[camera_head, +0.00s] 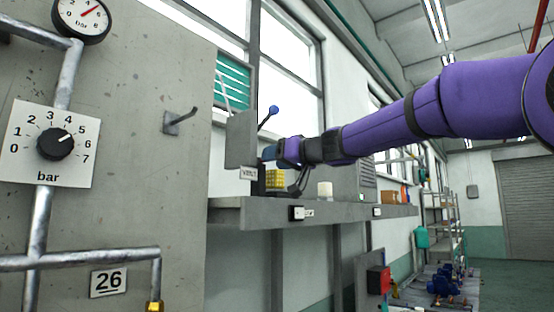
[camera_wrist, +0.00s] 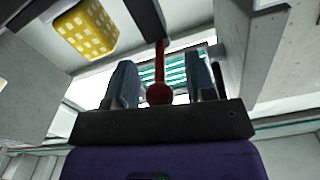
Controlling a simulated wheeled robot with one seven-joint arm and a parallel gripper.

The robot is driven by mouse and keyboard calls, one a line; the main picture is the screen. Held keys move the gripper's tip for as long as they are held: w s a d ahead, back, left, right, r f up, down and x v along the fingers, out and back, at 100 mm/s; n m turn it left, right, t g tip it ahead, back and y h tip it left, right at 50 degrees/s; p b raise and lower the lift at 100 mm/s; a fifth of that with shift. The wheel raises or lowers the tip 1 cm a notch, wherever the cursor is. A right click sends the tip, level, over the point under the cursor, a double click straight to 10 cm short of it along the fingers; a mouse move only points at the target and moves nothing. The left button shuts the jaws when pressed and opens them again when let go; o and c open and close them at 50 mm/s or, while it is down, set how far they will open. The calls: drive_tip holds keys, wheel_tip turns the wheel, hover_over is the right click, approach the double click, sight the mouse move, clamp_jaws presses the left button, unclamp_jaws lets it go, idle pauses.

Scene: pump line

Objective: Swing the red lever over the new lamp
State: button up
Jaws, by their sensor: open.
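The red lever (camera_wrist: 160,72), a red rod with a ball end, shows in the wrist view between my gripper's two spread fingers (camera_wrist: 161,80). I see space on both sides of its rod; whether the ball touches a finger is unclear. In the head view my gripper (camera_head: 272,153) is above the grey shelf, beside a grey upright panel, and I cannot make out the red lever there. A yellow block with a pale grid (camera_head: 275,180) stands on the shelf below my gripper; it also shows in the wrist view (camera_wrist: 86,30). I cannot tell whether it is the lamp.
A blue-knobbed lever (camera_head: 272,110) rises above my gripper. The grey panel (camera_head: 241,140) with a "VENT" label is at its left. A whitish cylinder (camera_head: 325,190) stands on the shelf (camera_head: 345,214) to the right. A bare hook (camera_head: 181,121) projects from the nearer board.

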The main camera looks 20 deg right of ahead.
clamp_jaws()
drive_tip(key=shift+d, duration=0.1)
drive_tip(key=n+g+y, duration=0.1)
drive_tip(key=w+d+n+g+y, duration=0.1)
drive_tip(key=n+g+y, duration=0.1)
drive_tip(key=y, duration=0.1)
drive_tip(key=shift+w+d, duration=0.15)
drive_tip(key=shift+d, duration=0.1)
drive_tip(key=shift+w+d+n+g+y, duration=0.2)
drive_tip(key=shift+w+n+g+y, duration=0.1)
drive_tip(key=shift+n+g+y, duration=0.4)
drive_tip(key=shift+w+d+n+g+y, duration=0.25)
drive_tip(key=shift+n+g+y, duration=0.2)
drive_tip(key=shift+n+g, duration=0.45)
drive_tip(key=shift+w+d+n+g+y, duration=0.15)
drive_tip(key=shift+w+n+g+y, duration=0.3)
drive_tip(key=shift+g, duration=0.55)
drive_tip(key=shift+s, duration=0.1)
unclamp_jaws()
